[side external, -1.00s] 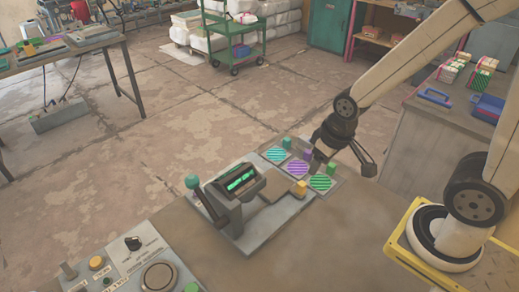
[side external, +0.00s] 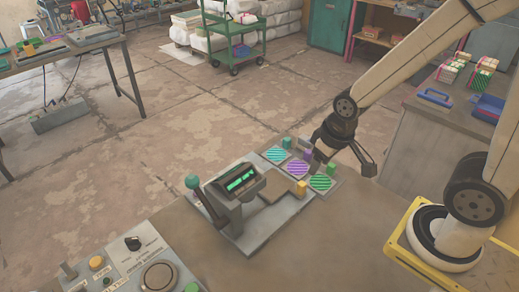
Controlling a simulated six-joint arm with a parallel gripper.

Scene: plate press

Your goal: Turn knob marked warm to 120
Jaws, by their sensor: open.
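A control panel (side external: 112,262) lies at the lower left. The lettering is too small to read, so I cannot tell which control is marked warm or where 120 is. My gripper (side external: 343,162) is open over the right end of the press area, beside the patterned plates. It is well away from the panel, and nothing shows between its fingers.
The press (side external: 240,193) with a teal-knobbed lever (side external: 193,182) stands between the panel and my gripper. Cyan, purple and green striped plates (side external: 298,167) lie behind it, with small coloured blocks near them. The bench front is bare.

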